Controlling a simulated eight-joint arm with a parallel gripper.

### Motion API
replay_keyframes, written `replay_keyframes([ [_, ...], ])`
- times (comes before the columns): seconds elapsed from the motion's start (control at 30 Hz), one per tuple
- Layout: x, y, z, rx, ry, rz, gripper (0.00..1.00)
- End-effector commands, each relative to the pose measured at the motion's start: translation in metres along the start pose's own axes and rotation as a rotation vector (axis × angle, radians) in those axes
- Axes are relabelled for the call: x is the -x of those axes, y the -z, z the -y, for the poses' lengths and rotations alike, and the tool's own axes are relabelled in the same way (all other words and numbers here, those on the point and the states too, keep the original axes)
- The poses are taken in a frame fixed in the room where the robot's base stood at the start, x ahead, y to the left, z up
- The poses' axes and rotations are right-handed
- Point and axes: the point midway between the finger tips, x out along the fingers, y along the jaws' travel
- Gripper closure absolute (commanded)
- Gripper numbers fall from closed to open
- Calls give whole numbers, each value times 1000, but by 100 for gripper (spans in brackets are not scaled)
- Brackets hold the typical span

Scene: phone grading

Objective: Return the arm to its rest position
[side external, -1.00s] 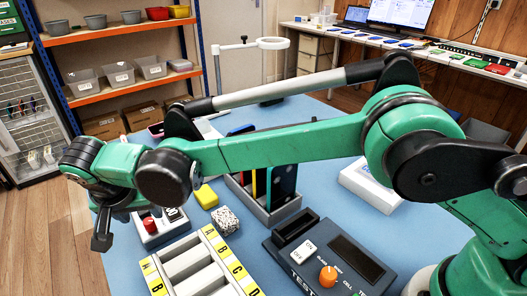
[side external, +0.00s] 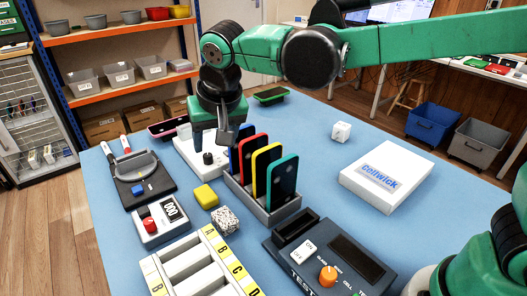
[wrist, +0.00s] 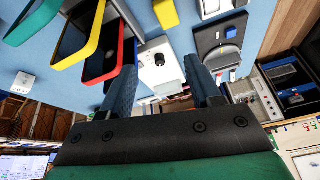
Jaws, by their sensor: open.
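My gripper (side external: 226,140) hangs over the blue table, above and near the back end of the phone rack. In the wrist view its two fingers (wrist: 165,92) stand apart with nothing between them, so it is open and empty. My green arm reaches across the top of the side view. The grey rack (side external: 282,212) holds several phones upright, among them a teal one (side external: 283,180), a yellow one (side external: 262,170) and a blue one (side external: 241,152). A white device with a black knob (side external: 208,158) sits beside the rack, partly hidden by my gripper.
A tester with an orange knob (side external: 328,276) and a lettered sorting tray (side external: 190,262) are in front. A white Cellwick box (side external: 385,180) lies at right. A yellow block (side external: 205,196) and speckled cube (side external: 225,220) lie left of the rack. Table right of the rack is mostly free.

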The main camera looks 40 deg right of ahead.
Motion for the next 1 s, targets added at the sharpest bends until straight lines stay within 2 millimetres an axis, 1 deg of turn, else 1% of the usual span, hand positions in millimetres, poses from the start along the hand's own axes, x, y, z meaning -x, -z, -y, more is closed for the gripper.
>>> replay_keyframes([
  [0.03,8,-2,-22,10,11,-10,43],
  [0.1,15,-7,-47,36,28,-27,43],
  [0.17,21,-13,-67,60,41,-45,43],
  [0.2,24,-19,-80,74,49,-58,43],
  [0.3,28,-35,-110,110,62,-95,43],
  [0.4,28,-53,-135,145,68,-136,43],
  [0.5,25,-68,-153,175,68,-172,43],
  [0.6,21,-79,-164,197,65,-198,43],
  [0.7,18,-85,-169,210,62,-212,43],
  [1.0,18,-87,-170,216,61,-218,43],
])
